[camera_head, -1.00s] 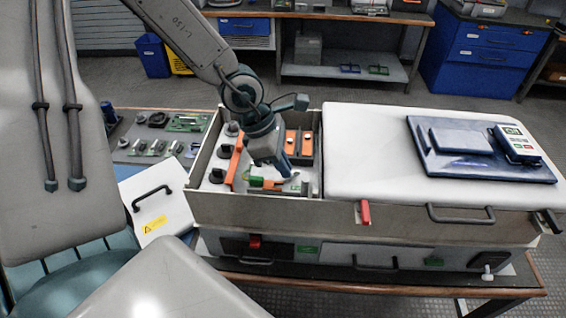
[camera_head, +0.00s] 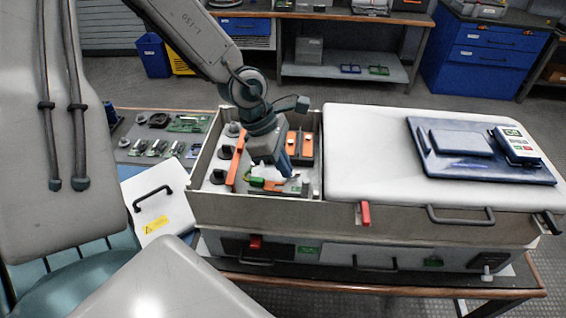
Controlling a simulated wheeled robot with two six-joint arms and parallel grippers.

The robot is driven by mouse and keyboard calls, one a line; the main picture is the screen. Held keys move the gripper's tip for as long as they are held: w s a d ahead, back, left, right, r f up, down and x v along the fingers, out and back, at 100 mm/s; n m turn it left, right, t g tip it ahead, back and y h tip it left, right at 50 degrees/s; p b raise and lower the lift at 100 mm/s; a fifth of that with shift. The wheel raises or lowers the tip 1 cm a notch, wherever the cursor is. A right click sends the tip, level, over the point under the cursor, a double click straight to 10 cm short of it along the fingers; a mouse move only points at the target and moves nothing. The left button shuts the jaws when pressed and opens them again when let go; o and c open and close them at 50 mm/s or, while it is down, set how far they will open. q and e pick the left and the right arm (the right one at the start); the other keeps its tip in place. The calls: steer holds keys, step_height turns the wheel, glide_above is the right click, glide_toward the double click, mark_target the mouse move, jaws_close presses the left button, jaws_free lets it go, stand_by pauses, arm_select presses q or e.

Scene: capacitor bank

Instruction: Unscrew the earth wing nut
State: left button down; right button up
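My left gripper (camera_head: 283,168) reaches down into the open compartment (camera_head: 205,170) of the capacitor bank, at its left end. Its fingertips are low, just above or among the small parts on the compartment floor. A green piece (camera_head: 257,183) and an orange piece (camera_head: 274,186) lie just below and left of the fingertips. I cannot make out the earth wing nut; it is too small or hidden by the gripper. I cannot tell whether the fingers are open or touch anything. My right gripper is out of view.
An orange upright bar (camera_head: 236,162) stands left of the gripper, with black knobs (camera_head: 217,177) beside it. Orange-topped blocks (camera_head: 304,145) stand to the right. A white cover (camera_head: 365,150) closes the bank's right part and carries a blue tray with a meter (camera_head: 517,146).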

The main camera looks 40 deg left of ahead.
arm_select(q)
steer(key=shift+s+f, duration=0.15)
steer(key=shift+s, duration=0.05)
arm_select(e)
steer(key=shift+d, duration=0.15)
arm_select(q)
steer(key=c, duration=1.6)
jaws_free()
steer(key=shift+o, duration=0.2)
steer(key=shift+w+d, duration=0.1)
steer(key=shift+w, duration=0.05)
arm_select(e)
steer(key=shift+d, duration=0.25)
